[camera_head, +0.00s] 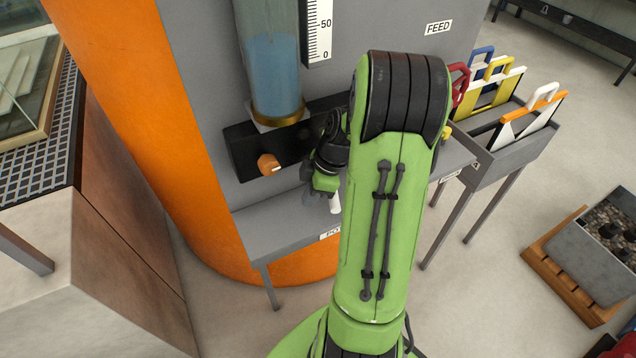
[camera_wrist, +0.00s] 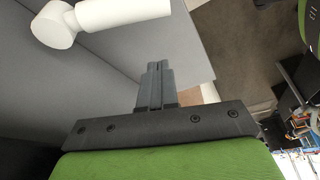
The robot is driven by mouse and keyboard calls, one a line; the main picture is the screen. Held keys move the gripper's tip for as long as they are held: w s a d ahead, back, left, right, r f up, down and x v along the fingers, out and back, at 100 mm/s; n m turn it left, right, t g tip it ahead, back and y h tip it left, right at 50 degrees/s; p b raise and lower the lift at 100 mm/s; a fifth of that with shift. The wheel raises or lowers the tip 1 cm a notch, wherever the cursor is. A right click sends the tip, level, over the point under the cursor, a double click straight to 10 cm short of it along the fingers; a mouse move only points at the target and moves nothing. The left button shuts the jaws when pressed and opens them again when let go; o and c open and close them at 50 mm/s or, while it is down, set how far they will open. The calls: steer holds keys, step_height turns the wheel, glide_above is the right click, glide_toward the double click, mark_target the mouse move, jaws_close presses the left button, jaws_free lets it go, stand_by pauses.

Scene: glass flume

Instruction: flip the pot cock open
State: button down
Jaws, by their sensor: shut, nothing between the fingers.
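A white lever with a rounded hub (camera_wrist: 55,25) shows at the top left of the wrist view, its arm stretching right along the top. It looks like the pot cock's handle. A white piece (camera_head: 335,204) in the head view, just right of my gripper and partly hidden by my arm, seems to be the same lever. My gripper (camera_wrist: 156,68) is shut and empty, its fingertips below the lever in the wrist view with a gap between. In the head view my gripper (camera_head: 312,196) is blurred against the grey panel, right of an orange knob (camera_head: 268,164).
The orange knob sits on a black block (camera_head: 240,150) under a glass cylinder of blue liquid (camera_head: 274,75). A grey shelf (camera_head: 275,232) with a partly hidden label is below. A rack (camera_head: 515,140) of coloured-handled panels stands right; a grated bench (camera_head: 45,165) stands left.

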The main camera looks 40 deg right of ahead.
mark_target(338, 202)
steer(key=s+d, duration=0.1)
steer(key=s+d+f, duration=0.1)
steer(key=d, duration=0.1)
steer(key=shift+s, duration=0.25)
steer(key=shift+d, duration=0.15)
steer(key=d+n, duration=0.1)
steer(key=s+d+n+g+b, duration=0.1)
steer(key=n, duration=0.1)
steer(key=shift+s+f+y, duration=0.15)
steer(key=shift+s+y, duration=0.15)
steer(key=shift+s+d, duration=0.2)
steer(key=shift+r, duration=0.2)
